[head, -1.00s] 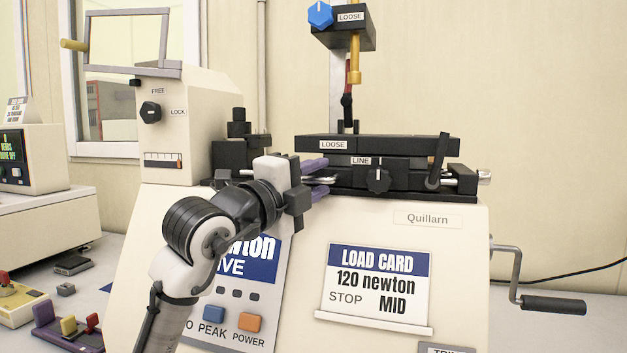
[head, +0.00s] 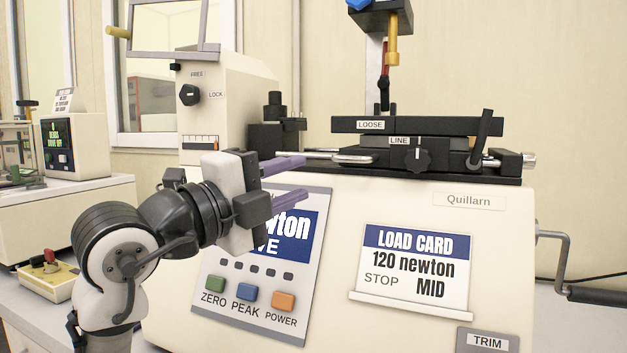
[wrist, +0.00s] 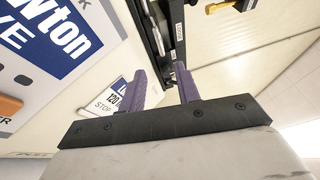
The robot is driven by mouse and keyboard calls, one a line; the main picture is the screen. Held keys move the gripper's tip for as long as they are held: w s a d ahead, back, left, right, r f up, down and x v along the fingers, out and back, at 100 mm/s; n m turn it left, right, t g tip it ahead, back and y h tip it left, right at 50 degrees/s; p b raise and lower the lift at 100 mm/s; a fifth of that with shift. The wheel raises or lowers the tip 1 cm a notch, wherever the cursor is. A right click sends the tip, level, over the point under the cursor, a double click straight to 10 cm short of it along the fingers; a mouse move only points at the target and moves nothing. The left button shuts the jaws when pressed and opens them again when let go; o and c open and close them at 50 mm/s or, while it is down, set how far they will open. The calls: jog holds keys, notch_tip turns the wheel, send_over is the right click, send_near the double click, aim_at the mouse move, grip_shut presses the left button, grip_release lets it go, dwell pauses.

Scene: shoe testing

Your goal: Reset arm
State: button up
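My gripper (head: 288,184) is in front of the cream testing machine, at the upper left of its front panel. Its two purple fingers point right and stand apart with nothing between them. In the wrist view the fingers (wrist: 161,90) are also spread and empty. Behind them in that view are the display panel (wrist: 50,45), part of the load card (wrist: 108,99) and the black clamp rail. The fingers partly cover the display panel (head: 262,268) in the head view.
The black clamp stage (head: 417,126) with levers sits on the machine's top. A load card (head: 415,265) is on the front, and a crank handle (head: 597,296) sticks out at right. A cream head (head: 225,115) rises at left. A yellow control box (head: 45,282) stands on the left bench.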

jog(key=shift+s+a+f, duration=0.1)
jog(key=shift+s+a, duration=0.2)
jog(key=shift+s, duration=0.05)
